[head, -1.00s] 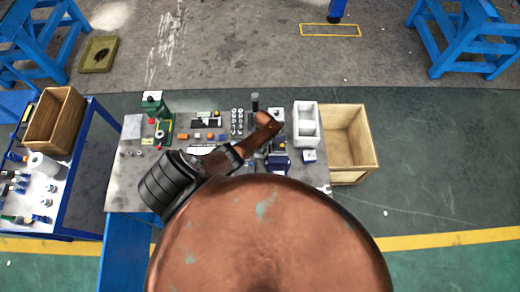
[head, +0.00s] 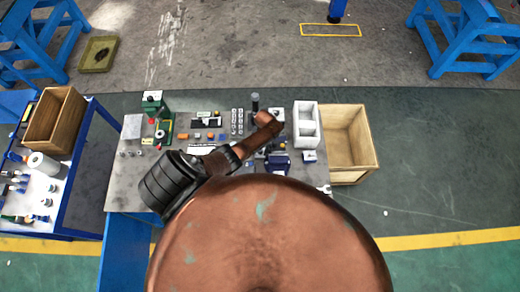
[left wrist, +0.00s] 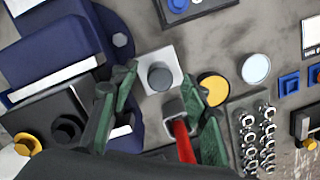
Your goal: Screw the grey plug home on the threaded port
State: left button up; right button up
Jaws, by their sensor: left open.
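A grey round plug-like piece (left wrist: 160,78) sits on a white square block (left wrist: 165,60) in the left wrist view. I cannot tell whether threads lie under it. My left gripper (left wrist: 162,84) is open, its two green fingers on either side of the grey piece in the picture, with no visible contact. In the head view my left gripper (head: 263,148) is small and partly hidden by my own arm, over the right part of the grey table (head: 125,180). The white block (head: 277,114) also shows there. My right gripper is out of view.
A red-handled piece (left wrist: 184,145) shows between the fingers, nearer the camera. A dark blue piece (left wrist: 60,55) lies left; a rack of metal fittings (left wrist: 255,130) lies right. A white bin (head: 306,133) and a wooden crate (head: 369,150) stand at the table's right.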

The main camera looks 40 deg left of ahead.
pick_arm(q)
jog(key=shift+w+r, duration=0.15)
jog(key=shift+r, duration=0.9)
jog(key=shift+w+r, duration=0.1)
jog(key=shift+r, duration=0.95)
notch_tip(320, 180, up, 12)
jog(key=w, duration=0.1)
jog(key=shift+w, duration=0.25)
jog(key=shift+f, duration=0.1)
